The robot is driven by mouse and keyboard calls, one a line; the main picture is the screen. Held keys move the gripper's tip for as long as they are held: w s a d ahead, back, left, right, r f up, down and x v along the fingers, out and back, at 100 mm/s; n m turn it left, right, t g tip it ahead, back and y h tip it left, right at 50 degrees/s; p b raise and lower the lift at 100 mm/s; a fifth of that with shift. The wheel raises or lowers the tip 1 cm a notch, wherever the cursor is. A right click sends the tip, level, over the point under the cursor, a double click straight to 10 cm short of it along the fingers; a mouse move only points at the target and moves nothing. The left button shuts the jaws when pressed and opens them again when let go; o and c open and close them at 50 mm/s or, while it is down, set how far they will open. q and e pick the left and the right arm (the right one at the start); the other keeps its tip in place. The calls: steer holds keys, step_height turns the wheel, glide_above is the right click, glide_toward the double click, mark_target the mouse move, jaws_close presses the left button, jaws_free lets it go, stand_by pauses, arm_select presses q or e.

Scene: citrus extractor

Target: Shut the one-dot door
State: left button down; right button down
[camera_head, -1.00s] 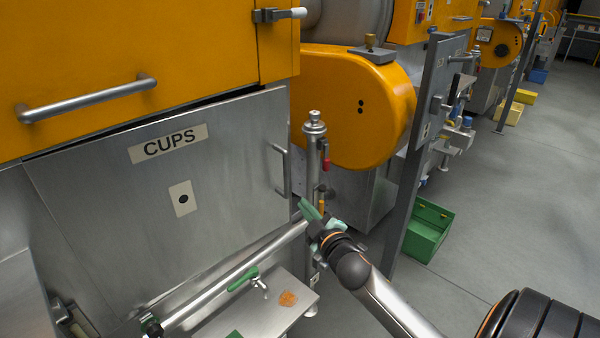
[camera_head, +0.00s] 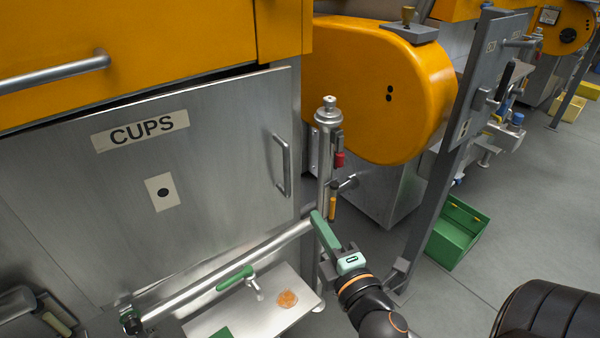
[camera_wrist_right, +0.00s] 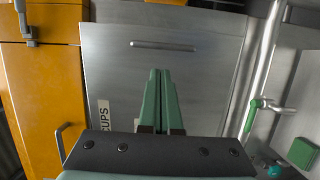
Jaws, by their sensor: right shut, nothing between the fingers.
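The one-dot door is the steel CUPS door (camera_head: 215,150), with a plate (camera_head: 162,192) bearing one black dot and an upright bar handle (camera_head: 282,165) near its right edge. A dark gap shows along its top, below the orange panel; how far it stands open I cannot tell. My right gripper (camera_head: 317,216) is shut and empty, below and right of the handle, in front of the post. In the right wrist view its green fingers (camera_wrist_right: 160,75) are together and point toward the door (camera_wrist_right: 215,60), with the handle (camera_wrist_right: 163,45) beyond the tips. My left gripper is not in view.
A steel post (camera_head: 327,115) with red and yellow fittings stands right of the door. A slanting pipe (camera_head: 230,268) with a green-handled valve (camera_head: 235,278) runs below it, above a steel shelf (camera_head: 275,318). A green bin (camera_head: 455,235) sits on the floor at right.

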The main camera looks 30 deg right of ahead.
steer(key=p, duration=0.1)
glide_toward(287, 170)
steer(key=p+x, duration=0.1)
steer(key=x, duration=0.5)
steer(key=shift+w+d, duration=0.15)
steer(key=shift+w, duration=0.25)
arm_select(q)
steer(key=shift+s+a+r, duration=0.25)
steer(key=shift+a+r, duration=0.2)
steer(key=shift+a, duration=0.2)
